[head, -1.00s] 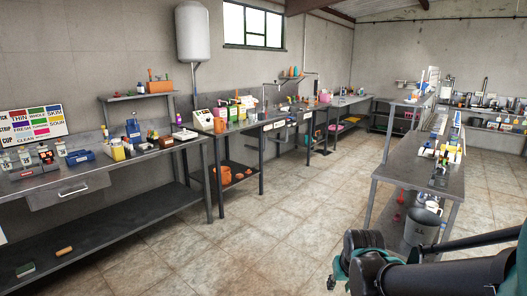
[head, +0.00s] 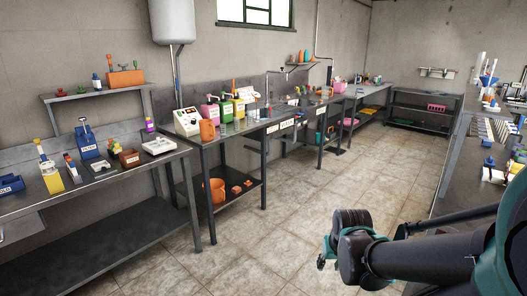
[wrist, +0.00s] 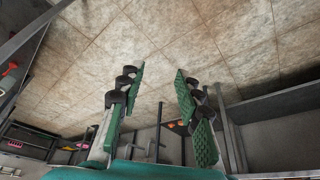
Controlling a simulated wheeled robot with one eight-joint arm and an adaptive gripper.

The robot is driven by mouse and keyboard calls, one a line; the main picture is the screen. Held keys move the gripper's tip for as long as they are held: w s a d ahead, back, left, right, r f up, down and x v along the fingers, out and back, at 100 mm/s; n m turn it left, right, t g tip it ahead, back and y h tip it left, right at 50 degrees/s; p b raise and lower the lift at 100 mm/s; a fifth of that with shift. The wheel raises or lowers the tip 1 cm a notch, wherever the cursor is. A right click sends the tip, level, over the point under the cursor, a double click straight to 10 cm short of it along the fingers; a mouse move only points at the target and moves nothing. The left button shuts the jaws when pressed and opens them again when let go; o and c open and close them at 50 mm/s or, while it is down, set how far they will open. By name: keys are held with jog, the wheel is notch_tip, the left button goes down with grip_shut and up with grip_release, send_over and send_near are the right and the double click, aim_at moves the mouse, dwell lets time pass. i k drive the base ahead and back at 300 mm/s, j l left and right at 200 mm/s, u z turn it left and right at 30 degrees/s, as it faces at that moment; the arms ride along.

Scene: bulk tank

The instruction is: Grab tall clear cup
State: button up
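My gripper (wrist: 157,82) is open in the wrist view, its two green padded fingers wide apart with nothing between them. It hangs above the tiled floor, away from every bench. In the head view my gripper (head: 328,256) shows at lower right, in front of the open floor. Small clear vessels (head: 230,127) stand beside an orange jug on the middle bench. They are too small to tell which is a tall clear cup.
The middle bench (head: 235,137) carries an orange jug (head: 207,130) and pump bottles. A left bench (head: 115,170) holds bottles and a scale (head: 158,145). Another bench (head: 452,190) stands at the right. The tiled floor (head: 290,225) between them is clear.

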aim_at(249, 113)
jog(key=i+u, duration=0.1)
jog(key=i, duration=0.45)
jog(key=i+l+u, duration=0.1)
jog(key=i, duration=0.5)
jog(key=i+l+u, duration=0.1)
jog(key=i, duration=0.45)
jog(key=i+l+u, duration=0.1)
jog(key=i+l, duration=0.15)
jog(key=i, duration=0.3)
